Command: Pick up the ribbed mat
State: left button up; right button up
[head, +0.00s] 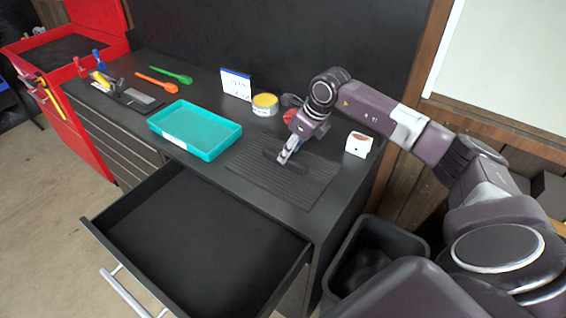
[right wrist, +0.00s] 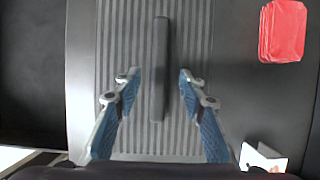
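The ribbed mat (head: 268,178) lies flat on the dark countertop near its right end. It is dark grey with parallel ribs. A raised dark bar (right wrist: 160,60) runs along its middle in the right wrist view. My right gripper (head: 287,157) is over the mat, beside this bar in the head view. In the right wrist view its fingers (right wrist: 158,80) are open and spread, one on each side of the bar, with gaps to it. Nothing is held. I cannot tell the exact height of the fingertips above the mat. My left gripper is not in view.
A teal tray (head: 232,137) stands left of the mat. A white box (head: 358,144) stands to the right; a red item (right wrist: 282,30) and a yellow-topped tin (head: 265,104) are behind. An open, empty drawer (head: 190,225) juts out in front. A dark bin (head: 377,243) is below right.

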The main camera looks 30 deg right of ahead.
jog(key=shift+p+x, duration=0.6)
jog(key=shift+x, duration=1.25)
grip_shut()
jog(key=shift+r, duration=0.1)
